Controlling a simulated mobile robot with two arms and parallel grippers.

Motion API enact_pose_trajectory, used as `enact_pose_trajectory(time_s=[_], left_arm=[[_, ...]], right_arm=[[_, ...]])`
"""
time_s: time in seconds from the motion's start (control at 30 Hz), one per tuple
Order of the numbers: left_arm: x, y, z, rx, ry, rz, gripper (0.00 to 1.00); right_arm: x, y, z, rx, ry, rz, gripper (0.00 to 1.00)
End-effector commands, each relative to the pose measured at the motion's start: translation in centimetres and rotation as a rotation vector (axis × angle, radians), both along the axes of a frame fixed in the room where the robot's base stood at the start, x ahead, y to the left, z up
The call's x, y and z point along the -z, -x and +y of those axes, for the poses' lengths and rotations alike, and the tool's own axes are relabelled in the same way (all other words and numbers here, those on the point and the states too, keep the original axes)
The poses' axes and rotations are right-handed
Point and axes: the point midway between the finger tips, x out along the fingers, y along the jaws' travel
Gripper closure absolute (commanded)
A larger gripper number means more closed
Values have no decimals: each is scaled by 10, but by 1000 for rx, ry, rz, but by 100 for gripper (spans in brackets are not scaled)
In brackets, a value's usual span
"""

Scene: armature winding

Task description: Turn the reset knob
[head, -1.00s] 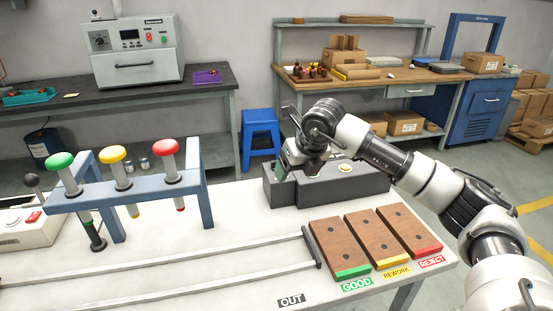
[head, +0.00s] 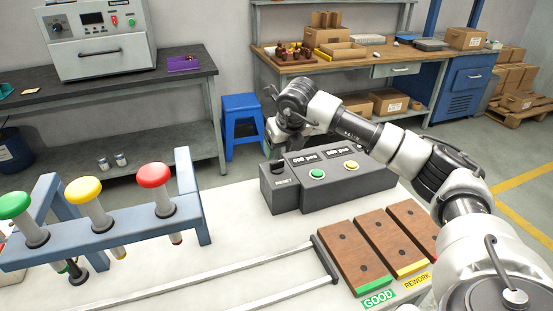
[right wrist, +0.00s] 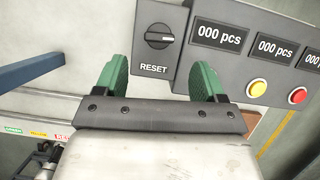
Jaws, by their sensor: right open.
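The reset knob is a dark round dial with a light pointer mark, seen in the right wrist view (right wrist: 159,37) above the word RESET. Its pointer lies roughly level. It sits on the left end of a dark grey counter box (head: 330,188) on the white table. My right gripper (right wrist: 161,66) is open, its two green fingers to either side of the RESET label, with nothing between them but the panel behind. In the head view the right gripper (head: 274,147) hangs over the box's left end and partly hides the knob. My left gripper is not in view.
The box has displays reading 000 pcs (right wrist: 220,35), a green button (head: 317,174), a yellow button (head: 351,165) and a red button (right wrist: 298,95). A blue rack (head: 105,235) with coloured-top handles stands left. Wooden plates (head: 352,258) lie in front of the box.

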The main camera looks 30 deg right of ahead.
Motion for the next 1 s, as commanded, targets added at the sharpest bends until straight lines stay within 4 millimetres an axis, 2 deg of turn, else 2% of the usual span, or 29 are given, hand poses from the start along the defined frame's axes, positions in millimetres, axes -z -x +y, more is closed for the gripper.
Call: enact_pose_trajectory(time_s=[0.13, 0.33, 0.5, 0.77, 1.0], left_arm=[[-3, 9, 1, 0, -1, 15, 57], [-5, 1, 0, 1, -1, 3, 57], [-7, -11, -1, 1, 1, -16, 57], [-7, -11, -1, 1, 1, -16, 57], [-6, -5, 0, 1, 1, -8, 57]], right_arm=[[28, -11, -1, -1, 0, 4, 30], [54, -22, -3, 0, -1, 2, 30], [64, -26, -3, -3, 0, 0, 30], [65, -27, -3, -2, 0, 0, 30], [65, -27, -3, -2, 0, 0, 65]])
